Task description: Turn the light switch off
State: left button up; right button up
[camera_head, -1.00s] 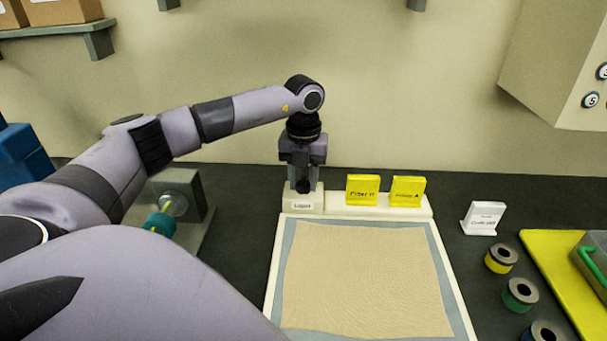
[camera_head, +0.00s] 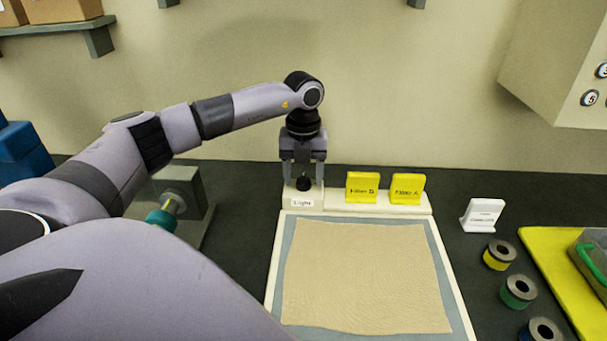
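The light switch shows as a small black knob (camera_head: 303,184) on a cream block with a white label (camera_head: 303,203) that appears to read "Light", at the back left corner of the light panel. My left gripper (camera_head: 303,180) points down over it. Its two fingers are spread, one on each side of the knob, with a visible gap between fingers and knob. Which way the switch is set cannot be told. My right gripper is not in view.
The panel (camera_head: 459,300) holds a tan sheet (camera_head: 365,275). Two yellow tags (camera_head: 362,187) (camera_head: 407,188) stand right of the switch. A white sign (camera_head: 482,215), several spools (camera_head: 499,254) and a yellow mat (camera_head: 550,250) lie further right. A metal device (camera_head: 180,195) stands left.

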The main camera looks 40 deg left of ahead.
aim_at(303, 177)
pick_arm(q)
notch_tip(303, 177, up, 7)
jog(key=shift+r+b, duration=0.1)
jog(key=shift+b, duration=0.35)
dwell(0.6)
